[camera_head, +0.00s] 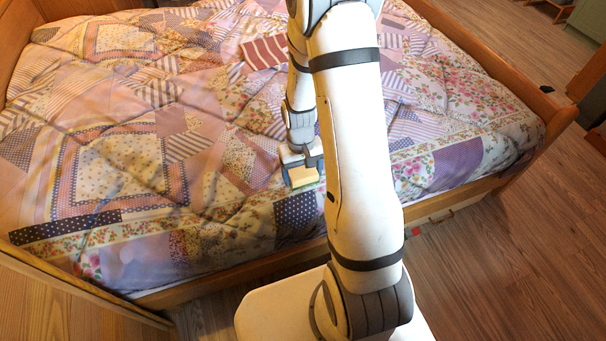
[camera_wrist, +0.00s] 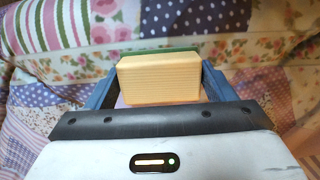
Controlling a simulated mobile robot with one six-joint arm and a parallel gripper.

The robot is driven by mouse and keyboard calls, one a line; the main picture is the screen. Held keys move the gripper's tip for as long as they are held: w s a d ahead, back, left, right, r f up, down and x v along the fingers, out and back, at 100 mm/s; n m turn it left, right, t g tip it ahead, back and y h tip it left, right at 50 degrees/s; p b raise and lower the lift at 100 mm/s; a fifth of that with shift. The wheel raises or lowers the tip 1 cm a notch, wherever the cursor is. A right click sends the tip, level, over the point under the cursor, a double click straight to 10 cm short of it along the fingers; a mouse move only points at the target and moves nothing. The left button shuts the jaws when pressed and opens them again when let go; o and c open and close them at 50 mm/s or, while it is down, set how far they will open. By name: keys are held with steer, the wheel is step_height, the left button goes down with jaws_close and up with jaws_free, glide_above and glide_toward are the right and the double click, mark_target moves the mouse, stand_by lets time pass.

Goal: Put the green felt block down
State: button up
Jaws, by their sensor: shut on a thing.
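The green felt block (camera_wrist: 158,78) is pale wood-coloured on the face towards the wrist camera, with a green strip along its far upper edge. It sits between the two blue fingers of my gripper (camera_wrist: 160,88), which is shut on it. In the head view the block (camera_head: 303,176) shows as a small yellowish piece at the end of my gripper (camera_head: 301,162), seen against the near part of the bed (camera_head: 120,165). I cannot tell how far it is above the quilt. My arm hides part of the bed to the right of it.
The bed has a patchwork quilt, rumpled in places, and a wooden frame (camera_head: 476,190). A red-and-white striped patch of cloth (camera_head: 265,52) shows further back. Wooden floor (camera_head: 500,265) is clear at the right, apart from a small red-and-green item (camera_head: 414,232) beside the bed.

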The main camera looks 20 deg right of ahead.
mark_target(301, 168)
steer(key=shift+f, duration=0.1)
steer(key=shift+f, duration=0.2)
steer(key=o, duration=0.9)
steer(key=shift+r, duration=0.15)
step_height(301, 168, up, 12)
steer(key=w+p, duration=0.2)
steer(key=p, duration=0.1)
steer(key=s+a+r+t, duration=0.1)
steer(key=s+r, duration=0.4)
steer(key=s+a+r+t, duration=0.1)
steer(key=s+r, duration=0.4)
steer(key=s+a+r, duration=0.2)
steer(key=s+r, duration=0.3)
steer(key=s, duration=0.1)
steer(key=shift+r+t, duration=0.4)
